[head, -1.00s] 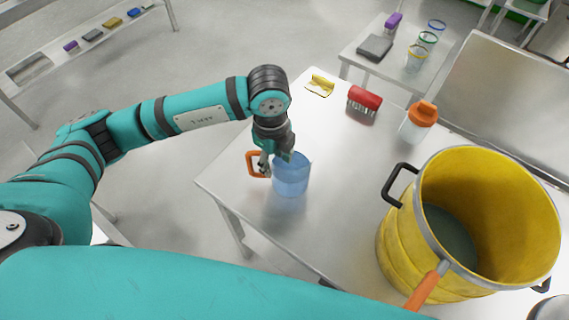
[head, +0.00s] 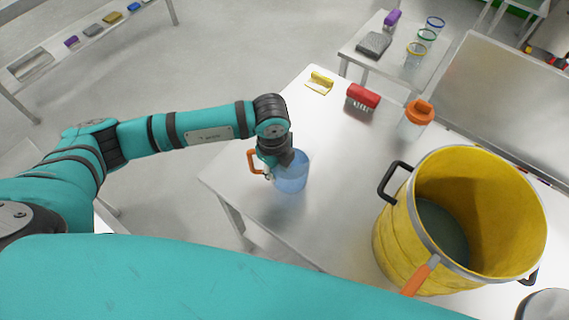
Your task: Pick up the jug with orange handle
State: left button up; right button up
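The jug (head: 292,180) is clear blue and stands upright near the table's left edge. Its orange handle (head: 251,162) points left. My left gripper (head: 268,174) is low at the jug's handle side, between the handle and the body as seen from above. My wrist covers part of the jug's rim and the handle's inner side. The fingertips are mostly hidden, so I cannot tell whether they are closed on the handle. My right gripper is not in view.
A large yellow drum (head: 400,245) with black handles fills the table's right side, with an orange-handled tool (head: 420,277) at its front. A red brush (head: 363,96), a yellow scraper (head: 320,83) and an orange-lidded bottle (head: 413,122) stand farther back. The table middle is clear.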

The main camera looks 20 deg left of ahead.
pick_arm(q)
grip_shut()
jog(key=shift+r, duration=0.2)
jog(key=s+r+b, duration=0.2)
jog(key=s+b, duration=0.1)
jog(key=s, duration=0.5)
jog(key=s+d+r+b, duration=0.1)
jog(key=s+r+b, duration=0.1)
jog(key=s, duration=0.6)
jog(key=shift+r+b, duration=0.35)
jog(key=shift+b, duration=0.55)
jog(key=shift+d, duration=0.1)
